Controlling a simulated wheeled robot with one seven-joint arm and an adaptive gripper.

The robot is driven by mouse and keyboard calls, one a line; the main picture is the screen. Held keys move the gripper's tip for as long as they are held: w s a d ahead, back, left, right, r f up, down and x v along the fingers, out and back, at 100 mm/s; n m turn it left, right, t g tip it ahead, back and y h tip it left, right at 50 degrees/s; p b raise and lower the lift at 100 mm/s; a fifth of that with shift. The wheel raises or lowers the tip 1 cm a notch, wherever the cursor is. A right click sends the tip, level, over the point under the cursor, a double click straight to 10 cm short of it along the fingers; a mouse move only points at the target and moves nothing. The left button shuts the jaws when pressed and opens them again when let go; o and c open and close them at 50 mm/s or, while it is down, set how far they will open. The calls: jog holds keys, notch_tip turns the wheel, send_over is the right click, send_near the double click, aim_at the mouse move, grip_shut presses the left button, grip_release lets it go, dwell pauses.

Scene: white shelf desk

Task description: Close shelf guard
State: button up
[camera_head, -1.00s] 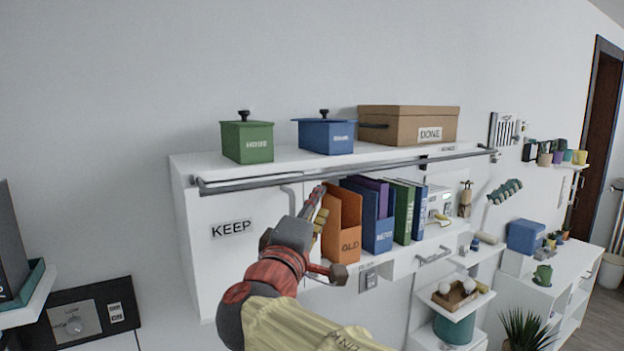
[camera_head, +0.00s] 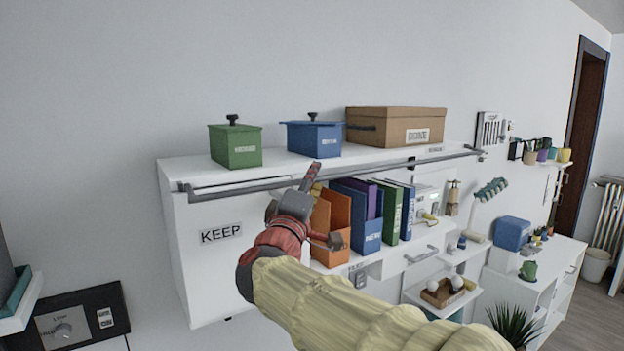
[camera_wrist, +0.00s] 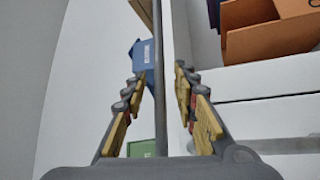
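The shelf guard is a long grey bar (camera_head: 400,163) along the upper front edge of the white wall shelf (camera_head: 178,230). It sits at the level of the shelf top, above the open book compartment. My gripper (camera_head: 311,176) is at the middle of the bar, with a finger reaching up past it. In the wrist view the bar (camera_wrist: 160,60) runs lengthwise between my two spread, yellow-padded fingers (camera_wrist: 158,100). The fingers stand apart on either side of it, with gaps showing. Part of the bar is hidden behind my gripper in the head view.
A green box (camera_head: 235,147), a blue box (camera_head: 313,138) and a brown carton (camera_head: 395,127) stand on the shelf top. An orange file holder (camera_head: 337,238), a blue one (camera_head: 366,232) and a green binder (camera_head: 390,213) stand in the compartment below.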

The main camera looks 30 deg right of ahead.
jog(key=c, duration=0.3)
jog(key=c, duration=0.4)
grip_shut()
